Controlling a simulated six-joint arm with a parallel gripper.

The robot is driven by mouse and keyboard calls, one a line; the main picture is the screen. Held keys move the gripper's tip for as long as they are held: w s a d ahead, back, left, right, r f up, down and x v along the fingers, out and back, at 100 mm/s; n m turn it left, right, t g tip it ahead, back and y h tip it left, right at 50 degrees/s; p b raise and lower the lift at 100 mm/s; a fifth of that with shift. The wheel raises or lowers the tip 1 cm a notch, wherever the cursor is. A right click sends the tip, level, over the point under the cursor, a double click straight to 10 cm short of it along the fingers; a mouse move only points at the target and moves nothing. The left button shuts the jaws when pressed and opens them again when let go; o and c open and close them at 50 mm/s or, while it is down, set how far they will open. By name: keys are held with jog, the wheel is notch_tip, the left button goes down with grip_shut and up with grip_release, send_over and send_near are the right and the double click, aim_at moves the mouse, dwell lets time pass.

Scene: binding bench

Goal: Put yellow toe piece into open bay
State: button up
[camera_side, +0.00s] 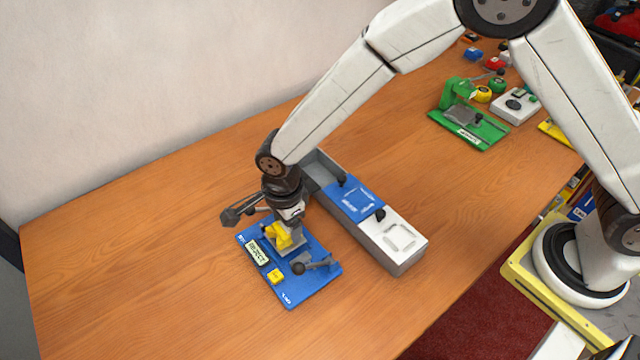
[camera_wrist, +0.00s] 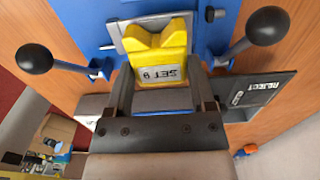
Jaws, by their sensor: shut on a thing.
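The yellow toe piece (camera_side: 279,237) is in my gripper (camera_side: 288,222), low over the blue fixture plate (camera_side: 318,270). In the wrist view the toe piece (camera_wrist: 160,52) has a notched top edge and an upside-down label reading "SET 9". It sits between the two fingers of my gripper (camera_wrist: 163,82), which are shut on it. I cannot tell whether it touches the grey pad behind it. A long grey box (camera_side: 405,264) stands right of the plate. Its far bay (camera_side: 322,168) is open; the middle has a blue lid (camera_side: 360,201) and the near end a white lid (camera_side: 399,237).
Black-knobbed levers (camera_side: 299,268) stand on the blue plate, with one knob on each side in the wrist view (camera_wrist: 34,54). A green fixture (camera_side: 468,127) stands farther back. The front-left table is clear.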

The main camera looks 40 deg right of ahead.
jog(key=shift+r, duration=1)
jog(key=shift+r, duration=0.1)
jog(key=shift+r, duration=0.5)
notch_tip(320, 180, up, 8)
send_over(323, 177)
notch_tip(323, 177, down, 4)
jog(key=shift+f, duration=0.6)
jog(key=shift+f, duration=0.2)
jog(key=shift+f, duration=3.4)
